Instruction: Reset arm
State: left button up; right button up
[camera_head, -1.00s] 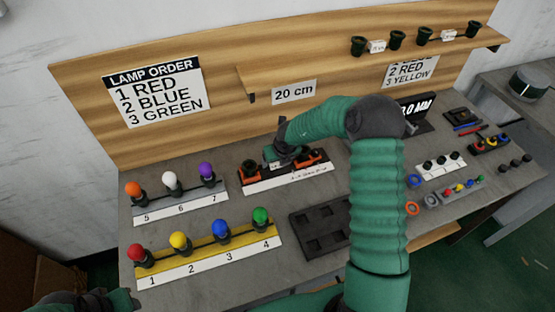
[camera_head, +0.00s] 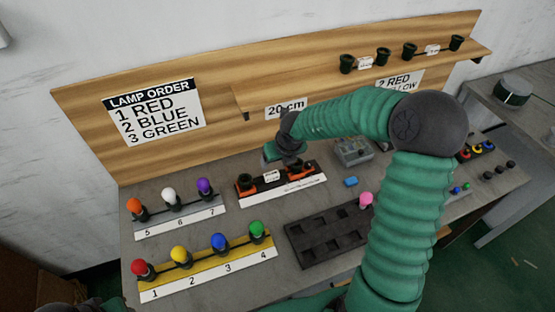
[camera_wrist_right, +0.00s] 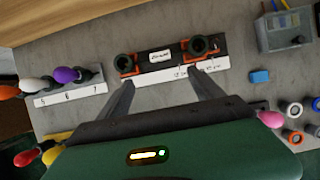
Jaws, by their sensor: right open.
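My right gripper (camera_head: 284,160) is raised just above and behind the black-and-orange socket fixture (camera_head: 246,184). In the right wrist view my right gripper (camera_wrist_right: 163,82) has its two fingers spread, with nothing between them. The fixture (camera_wrist_right: 158,44) shows there beyond the fingertips, with two dark round sockets, a small label and a white strip in front. My right arm reaches over the right part of the bench. Of my left arm, only a dark part shows at the bottom left edge; its jaws cannot be made out.
Numbered lamp racks stand at the left, the yellow one (camera_head: 206,262) in front. A black tray (camera_head: 318,238) has a pink lamp (camera_head: 366,199) at its right. A blue block (camera_head: 350,181) and grey box (camera_head: 353,151) lie behind it. A shelf with dark sockets (camera_head: 383,55) is above.

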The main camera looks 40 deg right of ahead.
dwell(0.4)
jog(key=s+a+r+n+t+y, duration=0.1)
jog(key=a+n, duration=0.5)
jog(key=n, duration=0.6)
jog(key=s+a+r+n+t, duration=0.1)
jog(key=a+n+t, duration=0.1)
jog(key=a+n, duration=0.65)
jog(key=s+n+g, duration=0.1)
jog(key=s+n, duration=0.1)
jog(key=n, duration=0.2)
jog(key=s+a+n+g, duration=0.1)
jog(key=s+n, duration=0.2)
jog(key=n, duration=0.1)
jog(key=s+a+f+n+y, duration=0.1)
jog(key=s+n, duration=0.2)
jog(key=n, duration=0.1)
jog(key=shift+s+f+g, duration=0.1)
jog(key=shift+g, duration=0.3)
jog(key=s+d+f+n+g+h, duration=0.1)
jog(key=s+n+g, duration=0.1)
jog(key=s+n, duration=0.4)
jog(key=shift+s+d, duration=0.35)
jog(key=shift+s, duration=0.1)
jog(key=shift+a+f, duration=0.1)
